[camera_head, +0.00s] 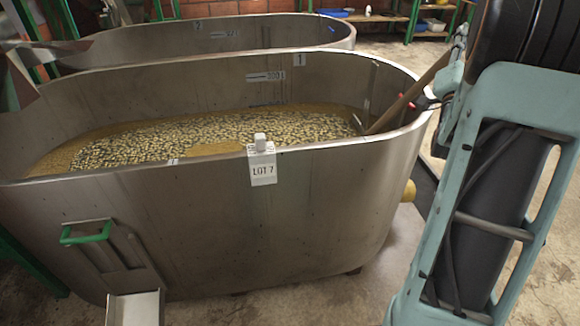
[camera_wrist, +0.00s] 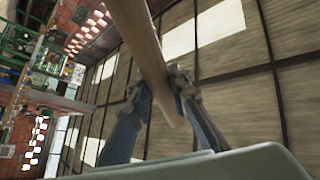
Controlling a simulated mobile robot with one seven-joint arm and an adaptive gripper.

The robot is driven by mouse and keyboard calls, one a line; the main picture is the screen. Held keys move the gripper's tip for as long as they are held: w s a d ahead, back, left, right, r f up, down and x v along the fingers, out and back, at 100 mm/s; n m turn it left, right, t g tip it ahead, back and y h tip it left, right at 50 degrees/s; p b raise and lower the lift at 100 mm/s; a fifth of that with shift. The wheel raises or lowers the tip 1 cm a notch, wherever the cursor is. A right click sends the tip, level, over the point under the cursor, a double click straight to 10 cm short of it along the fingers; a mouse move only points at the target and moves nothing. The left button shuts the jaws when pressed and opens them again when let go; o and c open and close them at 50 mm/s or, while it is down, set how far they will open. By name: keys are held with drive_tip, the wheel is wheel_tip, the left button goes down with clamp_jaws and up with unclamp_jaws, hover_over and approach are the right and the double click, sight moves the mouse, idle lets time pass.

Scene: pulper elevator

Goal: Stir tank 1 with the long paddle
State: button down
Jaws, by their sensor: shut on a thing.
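Tank 1 (camera_head: 215,225) is the near steel oval vat, with a "1" plate on its far inner wall and a "LOT 7" tag (camera_head: 262,168) on its front rim. It holds a mass of pale beans in brownish liquid (camera_head: 190,138). The long wooden paddle (camera_head: 400,103) slants down into the tank's right end, and its lower end is hidden in or behind the beans. In the wrist view, my gripper (camera_wrist: 157,88) is shut on the paddle's shaft (camera_wrist: 142,38), with a finger on each side. In the head view, my arm mostly hides the grip.
Tank 2 (camera_head: 215,38) stands directly behind tank 1. A green-handled gate (camera_head: 86,234) and a metal chute (camera_head: 135,308) are on tank 1's front. A yellowish pipe stub (camera_head: 409,191) sticks out at its right. Shelves (camera_head: 432,20) stand at the back right.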

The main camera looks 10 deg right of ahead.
drive_tip(key=shift+r, duration=0.1)
drive_tip(key=a, duration=2.2)
drive_tip(key=shift+s, duration=0.4)
drive_tip(key=d, duration=2.2)
drive_tip(key=shift+w, duration=0.4)
drive_tip(key=a, duration=1.1)
drive_tip(key=shift+s, duration=0.2)
drive_tip(key=shift+w+a, duration=0.1)
drive_tip(key=shift+a, duration=0.1)
